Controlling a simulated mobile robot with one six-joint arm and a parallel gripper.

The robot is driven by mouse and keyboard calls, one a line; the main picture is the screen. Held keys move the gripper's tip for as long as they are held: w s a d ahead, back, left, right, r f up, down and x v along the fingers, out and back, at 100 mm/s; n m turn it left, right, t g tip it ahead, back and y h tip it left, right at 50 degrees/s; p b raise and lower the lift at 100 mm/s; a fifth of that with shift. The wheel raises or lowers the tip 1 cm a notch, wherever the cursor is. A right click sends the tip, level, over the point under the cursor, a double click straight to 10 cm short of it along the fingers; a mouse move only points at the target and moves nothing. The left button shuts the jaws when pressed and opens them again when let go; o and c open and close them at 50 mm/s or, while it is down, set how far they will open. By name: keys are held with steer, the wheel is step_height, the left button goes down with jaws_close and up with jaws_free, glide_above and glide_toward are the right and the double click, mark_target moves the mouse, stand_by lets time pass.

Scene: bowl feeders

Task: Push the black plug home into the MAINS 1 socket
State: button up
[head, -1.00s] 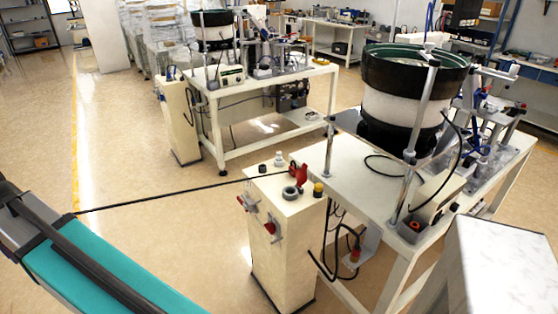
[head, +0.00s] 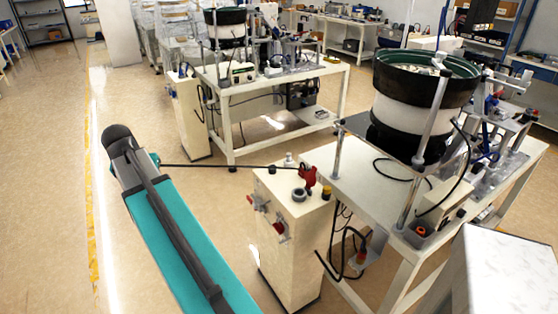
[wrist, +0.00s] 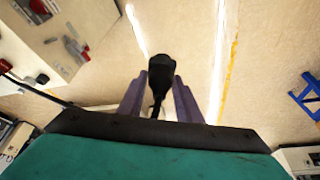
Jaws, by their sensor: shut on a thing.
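In the wrist view my gripper (wrist: 160,78) is shut on the black plug (wrist: 162,66), which sits between the two purple-grey fingers. A dark strand hangs below the plug between the fingers. In the head view my arm hides the gripper and plug, and a black cable (head: 215,167) runs from the arm's end to the top of a cream cabinet (head: 290,255). The cabinet carries two red-and-grey fittings (head: 280,229) on its face. They also show at the upper left of the wrist view (wrist: 76,48), apart from the plug. No MAINS 1 label is readable, so I cannot tell which socket is meant.
On the cabinet top stand a red fitting (head: 308,176), a grey ring (head: 299,194) and a yellow-and-black button (head: 327,192). A white table (head: 352,190) with a bowl feeder (head: 420,95) stands close to its right. Open floor (head: 55,180) lies to the left.

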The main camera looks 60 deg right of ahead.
steer(key=s+d+m+g+p, duration=0.1)
steer(key=s+d+m, duration=0.25)
steer(key=d, duration=0.35)
steer(key=s+d+m+g+p, duration=0.1)
steer(key=s+d+m, duration=0.1)
steer(key=s+d, duration=0.4)
steer(key=s+d+f+m+g+p, duration=0.1)
steer(key=s+d+m, duration=0.4)
steer(key=s+d, duration=0.6)
steer(key=s+d+f+m+g+p, duration=0.1)
steer(key=s+d+m, duration=0.5)
steer(key=s, duration=1.2)
steer(key=d+g+p, duration=0.1)
steer(key=d+g, duration=0.1)
steer(key=d, duration=0.2)
steer(key=shift+s+d+f+y, duration=0.15)
steer(key=shift+d+f+y, duration=0.15)
steer(key=shift+d+y, duration=0.1)
steer(key=shift+f, duration=0.1)
steer(key=shift+f+b, duration=1.6)
steer(key=shift+f, duration=1.8)
steer(key=shift+f+b, duration=0.8)
steer(key=shift+f, duration=0.35)
